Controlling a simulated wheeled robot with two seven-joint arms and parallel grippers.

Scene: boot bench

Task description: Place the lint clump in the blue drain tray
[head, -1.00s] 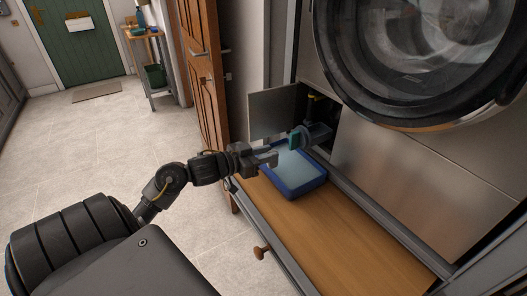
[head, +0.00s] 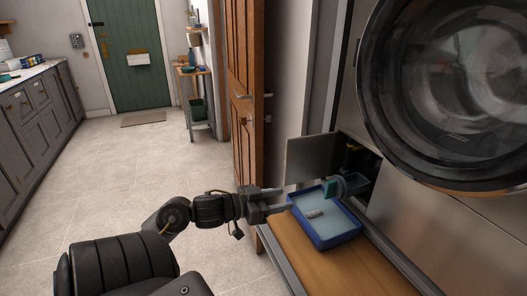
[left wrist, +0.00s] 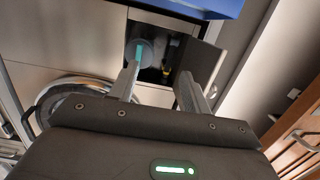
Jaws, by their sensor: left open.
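The blue drain tray (head: 338,240) sits on the wooden board below the machine's open hatch; its blue side also shows at the top of the left wrist view (left wrist: 205,6). A small pale grey lump, which looks like the lint clump (head: 314,213), lies inside the tray on its floor. My left gripper (head: 287,198) is open, with nothing seen between its fingers, at the tray's left edge. Its spread fingers also show in the left wrist view (left wrist: 158,72). My right gripper is in neither view.
A grey round filter part with a teal handle (head: 331,188) sticks out of the hatch just behind the tray. The hatch door (head: 310,158) stands open beside it. A wooden door (head: 243,100) is to the left, and the round machine door (head: 440,90) overhangs at upper right.

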